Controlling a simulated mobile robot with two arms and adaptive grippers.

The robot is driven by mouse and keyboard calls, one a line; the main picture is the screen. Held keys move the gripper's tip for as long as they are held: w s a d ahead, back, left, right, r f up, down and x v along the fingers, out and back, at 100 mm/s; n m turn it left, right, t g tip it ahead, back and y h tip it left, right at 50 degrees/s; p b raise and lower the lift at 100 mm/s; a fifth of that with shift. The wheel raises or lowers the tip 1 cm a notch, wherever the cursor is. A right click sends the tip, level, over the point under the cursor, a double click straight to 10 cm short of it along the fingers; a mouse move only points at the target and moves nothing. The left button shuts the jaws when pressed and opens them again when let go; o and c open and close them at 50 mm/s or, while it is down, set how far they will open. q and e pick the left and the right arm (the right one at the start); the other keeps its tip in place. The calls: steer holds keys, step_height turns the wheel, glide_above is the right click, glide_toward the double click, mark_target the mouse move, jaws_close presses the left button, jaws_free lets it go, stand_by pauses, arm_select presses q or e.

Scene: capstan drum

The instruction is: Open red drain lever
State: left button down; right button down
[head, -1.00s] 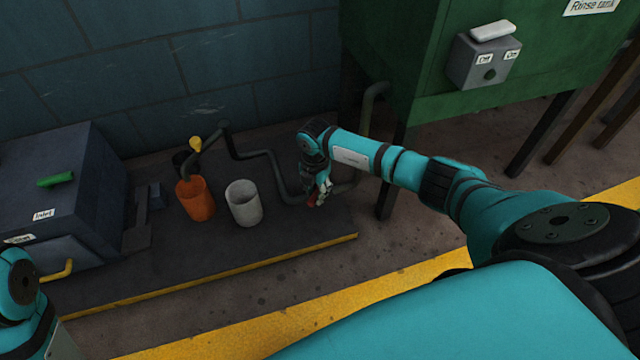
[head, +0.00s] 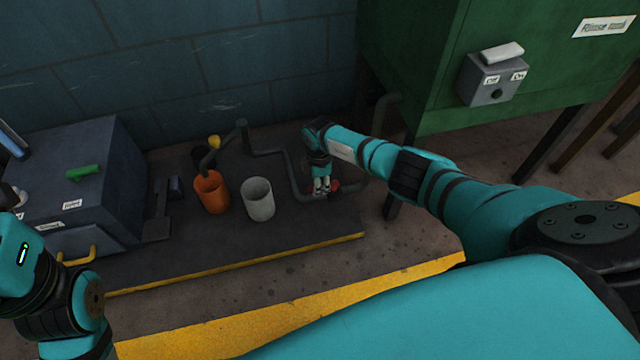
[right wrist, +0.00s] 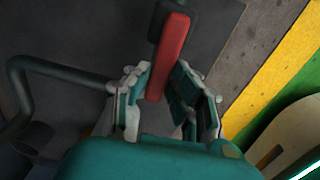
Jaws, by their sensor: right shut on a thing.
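The red drain lever (head: 334,186) is on the grey drain pipe (head: 299,187), low over the dark platform. In the right wrist view the lever (right wrist: 168,58) is a red bar with a dark end, running between the fingers. My right gripper (head: 321,187) reaches down to it and is shut on it; in the right wrist view the fingers (right wrist: 163,97) stand on either side of the bar. The fingers hide part of the lever in the head view.
The green rinse tank (head: 420,60) stands on legs at right. The platform front is clear.

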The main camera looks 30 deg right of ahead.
steer(key=shift+w+d+m, duration=0.1)
steer(key=shift+w+m, duration=0.05)
steer(key=shift+m, duration=0.15)
steer(key=c, duration=1.2)
jaws_free()
steer(key=shift+o, duration=0.2)
steer(key=shift+r, duration=0.1)
step_height(320, 180, up, 12)
